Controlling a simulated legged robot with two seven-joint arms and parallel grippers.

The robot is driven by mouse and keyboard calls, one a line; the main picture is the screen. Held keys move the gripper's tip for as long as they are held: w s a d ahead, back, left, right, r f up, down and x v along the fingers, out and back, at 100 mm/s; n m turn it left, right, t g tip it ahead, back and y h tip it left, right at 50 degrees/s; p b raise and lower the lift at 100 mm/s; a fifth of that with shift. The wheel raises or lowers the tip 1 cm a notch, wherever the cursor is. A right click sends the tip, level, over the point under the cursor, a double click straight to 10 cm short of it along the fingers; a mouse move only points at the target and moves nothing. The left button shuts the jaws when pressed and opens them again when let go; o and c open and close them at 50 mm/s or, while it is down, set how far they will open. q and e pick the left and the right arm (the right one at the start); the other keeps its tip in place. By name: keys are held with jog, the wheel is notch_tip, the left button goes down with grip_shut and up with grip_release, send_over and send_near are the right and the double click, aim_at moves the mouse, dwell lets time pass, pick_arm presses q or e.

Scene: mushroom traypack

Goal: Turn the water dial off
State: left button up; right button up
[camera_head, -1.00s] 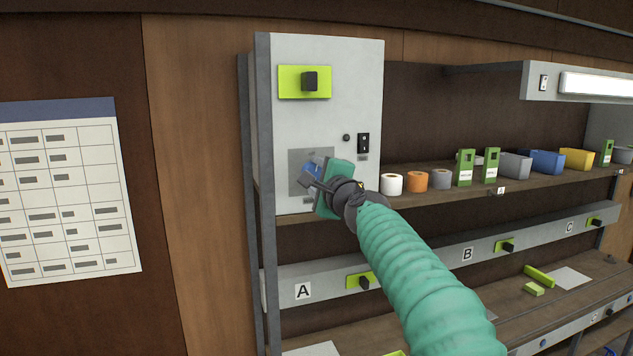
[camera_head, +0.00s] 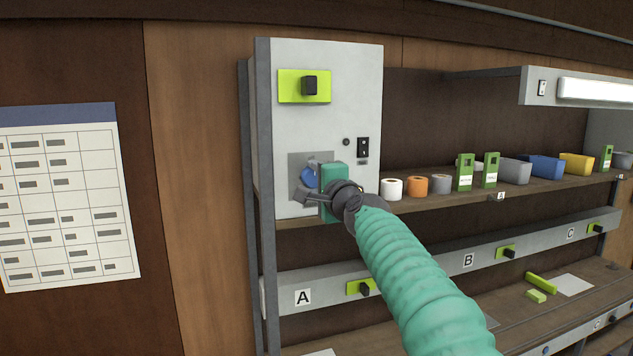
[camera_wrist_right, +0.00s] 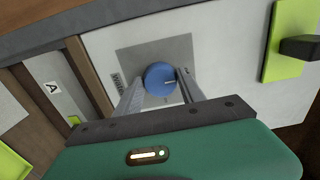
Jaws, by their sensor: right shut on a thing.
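The water dial (camera_head: 309,176) is a round blue knob on a grey square plate (camera_head: 298,160), low on the front of a light grey control box (camera_head: 325,120). In the right wrist view the blue dial (camera_wrist_right: 161,79) shows between the fingers, with a small mark on its face. My right gripper (camera_head: 312,184) is at the dial, its fingers one on each side. In the right wrist view the gripper (camera_wrist_right: 160,90) is shut on the dial. The gripper's green body hides the right part of the plate in the head view. My left gripper is in no view.
A lime plate with a black knob (camera_head: 310,86) is higher on the box, and a black switch (camera_head: 363,147) is at its right. Tape rolls and bins line the shelf (camera_head: 400,206) to the right. Rail A (camera_head: 330,291) with its knob is below.

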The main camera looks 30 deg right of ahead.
jog(key=o, duration=1)
jog(key=shift+w+a+f, duration=0.1)
jog(key=shift+a+f, duration=0.05)
jog(key=shift+f, duration=0.35)
jog(key=shift+o, duration=1.2)
jog(key=shift+r, duration=0.1)
jog(key=shift+o, duration=0.4)
jog(key=shift+a+r, duration=0.15)
jog(key=shift+r, duration=0.05)
jog(key=shift+s+a, duration=0.1)
jog(key=shift+s, duration=0.15)
jog(key=b+v, duration=0.6)
jog(key=v, duration=1)
jog(key=shift+s, duration=0.25)
jog(key=shift+d+f, duration=0.15)
jog(key=shift+d, duration=0.05)
